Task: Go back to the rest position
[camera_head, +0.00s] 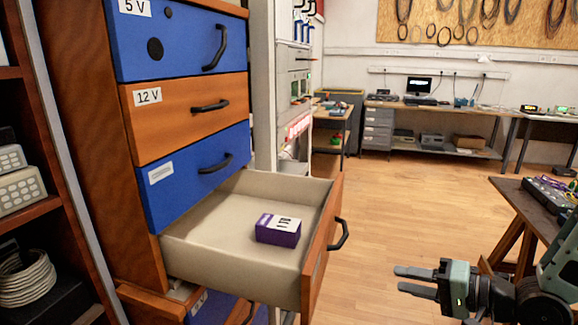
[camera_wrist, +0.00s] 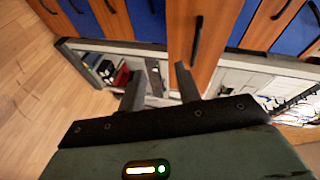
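My gripper (camera_head: 416,281) is at the lower right of the head view, its two fingers apart and pointing left, with nothing between them. In the wrist view its fingers (camera_wrist: 160,88) are spread and empty, with drawer fronts and black handles beyond. The gripper is clear of the open drawer (camera_head: 312,262), some way to the right of its black handle (camera_head: 340,235). A purple box (camera_head: 278,231) with a white label lies inside that drawer.
The drawer cabinet (camera_head: 85,130) has closed blue and orange drawers labelled 5 V and 12 V. A dark table (camera_head: 527,198) with devices stands at the right, close to my arm. Wooden floor (camera_head: 400,190) is clear between drawer and table. Workbenches (camera_head: 430,104) line the back wall.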

